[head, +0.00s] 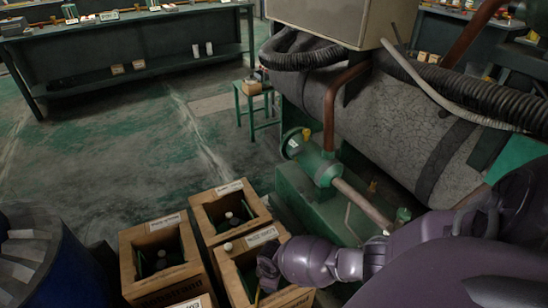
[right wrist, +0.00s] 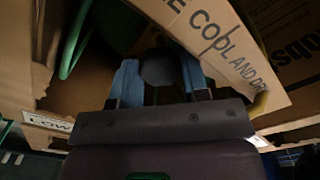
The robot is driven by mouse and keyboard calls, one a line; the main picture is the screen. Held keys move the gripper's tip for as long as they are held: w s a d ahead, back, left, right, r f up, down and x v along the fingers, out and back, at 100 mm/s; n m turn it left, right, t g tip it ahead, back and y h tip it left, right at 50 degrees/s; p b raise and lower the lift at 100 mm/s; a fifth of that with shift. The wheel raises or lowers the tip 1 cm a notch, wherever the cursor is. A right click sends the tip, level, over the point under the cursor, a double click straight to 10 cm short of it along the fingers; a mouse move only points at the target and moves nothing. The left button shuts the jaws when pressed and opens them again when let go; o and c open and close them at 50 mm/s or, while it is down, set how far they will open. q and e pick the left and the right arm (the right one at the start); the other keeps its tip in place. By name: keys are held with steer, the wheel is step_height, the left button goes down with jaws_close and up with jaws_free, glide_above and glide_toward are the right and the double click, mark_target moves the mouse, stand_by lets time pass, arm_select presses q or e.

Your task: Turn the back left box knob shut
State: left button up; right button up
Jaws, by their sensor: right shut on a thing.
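Brown open-topped cardboard boxes stand close together at the bottom of the head view: a left one (head: 130,257), a back one (head: 205,228) and a right one (head: 228,283). Dark bottle tops with pale caps show inside the left and back boxes. My right gripper (head: 266,272) reaches down at the right box, its fingertips hard to see there. In the right wrist view its blue fingers (right wrist: 158,82) are shut on a dark round knob (right wrist: 158,67) between cardboard walls. I cannot tell how far the knob is turned. My left gripper is not in view.
Another box edge (head: 192,302) shows at the bottom. A blue drum (head: 62,262) stands at the lower left. Green machinery with a pipe (head: 362,203) and a large grey tank (head: 400,125) stand to the right. The floor (head: 110,160) at the upper left is clear.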

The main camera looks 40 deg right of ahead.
steer(key=shift+a+r+m, duration=0.1)
steer(key=shift+m, duration=0.6)
steer(key=shift+m+p, duration=0.35)
steer(key=shift+m, duration=0.45)
steer(key=o, duration=0.9)
